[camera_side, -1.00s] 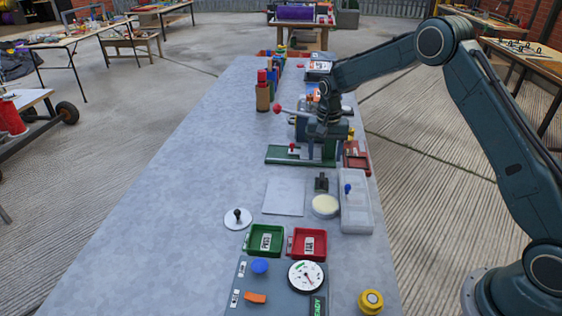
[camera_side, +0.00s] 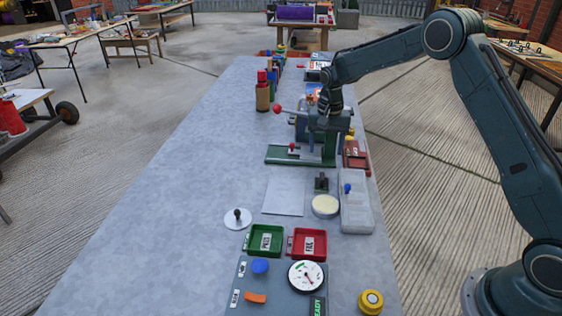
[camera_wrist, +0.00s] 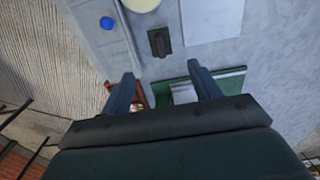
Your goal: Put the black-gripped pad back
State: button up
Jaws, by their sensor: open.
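I cannot tell for certain which of the two is the black-gripped pad. My gripper (camera_wrist: 160,73) is open, with nothing seen between its fingers. In the side view my wrist is over the green-based press, and the fingertips are hidden there.
The green-based press (camera_side: 305,150) with a red-knobbed lever is close to my gripper. The table's left side is clear.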

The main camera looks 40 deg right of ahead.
jog(key=s+a+r+n+t, duration=0.1)
jog(key=s+a+r+n, duration=0.15)
jog(key=s+r, duration=0.65)
jog(key=s+a+r+n+t, duration=0.25)
jog(key=s+r, duration=0.45)
jog(key=r, duration=0.4)
jog(key=s+a+n+t, duration=0.1)
jog(key=s+n, duration=0.1)
jog(key=s, duration=0.8)
jog(key=s+a+n+t, duration=0.1)
jog(key=s+a+n, duration=0.1)
jog(key=s, duration=0.9)
jog(key=shift+r, duration=0.2)
